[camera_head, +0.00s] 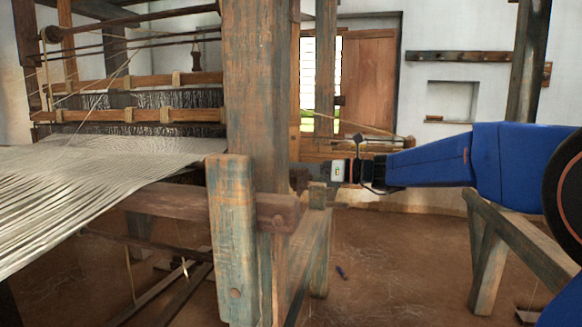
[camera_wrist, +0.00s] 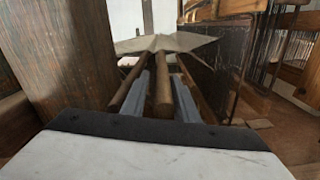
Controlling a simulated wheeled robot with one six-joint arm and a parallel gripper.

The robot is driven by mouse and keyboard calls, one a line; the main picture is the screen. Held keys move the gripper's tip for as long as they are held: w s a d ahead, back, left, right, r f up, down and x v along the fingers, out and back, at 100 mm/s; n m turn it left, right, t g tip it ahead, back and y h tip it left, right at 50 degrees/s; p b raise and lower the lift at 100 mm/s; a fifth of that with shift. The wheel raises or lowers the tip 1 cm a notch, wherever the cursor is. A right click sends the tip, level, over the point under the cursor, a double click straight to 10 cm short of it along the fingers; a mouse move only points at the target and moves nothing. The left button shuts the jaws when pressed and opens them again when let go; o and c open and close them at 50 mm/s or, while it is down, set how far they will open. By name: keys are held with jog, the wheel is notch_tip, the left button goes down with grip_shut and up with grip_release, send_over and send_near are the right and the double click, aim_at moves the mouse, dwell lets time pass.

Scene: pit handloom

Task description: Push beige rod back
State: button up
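In the wrist view, a brown rod (camera_wrist: 163,95) runs lengthwise between the two grey fingers of my gripper (camera_wrist: 161,76). The fingers stand apart; whether either touches this rod I cannot tell. A second brown rod (camera_wrist: 126,88) lies just left of the left finger. In the head view, my gripper reaches left to the big upright post, and its fingertips are hidden behind it. Which one is the task's rod is unclear.
The thick wooden post (camera_head: 252,80) stands between the loom and my wrist; a wooden upright (camera_wrist: 60,60) is close at left in the wrist view. Pale warp threads (camera_head: 90,185) spread at left. A wooden trestle (camera_head: 490,265) stands at right below my arm.

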jog(key=shift+o, duration=0.2)
jog(key=shift+w, duration=0.1)
jog(key=shift+w+d+r, duration=0.1)
jog(key=shift+w+d, duration=0.1)
jog(key=shift+w, duration=0.3)
jog(key=w+d+v, duration=0.1)
jog(key=w+v, duration=0.2)
jog(key=v, duration=1.5)
jog(key=s+a+f+n+g+h, duration=0.1)
jog(key=s+a+f+n+h, duration=0.2)
jog(key=s+f+n, duration=0.3)
jog(key=s+a+f+n+g+h, duration=0.2)
jog(key=s+f+n+h, duration=0.3)
jog(key=s+f, duration=0.6)
jog(key=s+n, duration=0.2)
jog(key=s, duration=0.1)
jog(key=shift+a+f+h, duration=0.3)
jog(key=shift+a+h, duration=0.1)
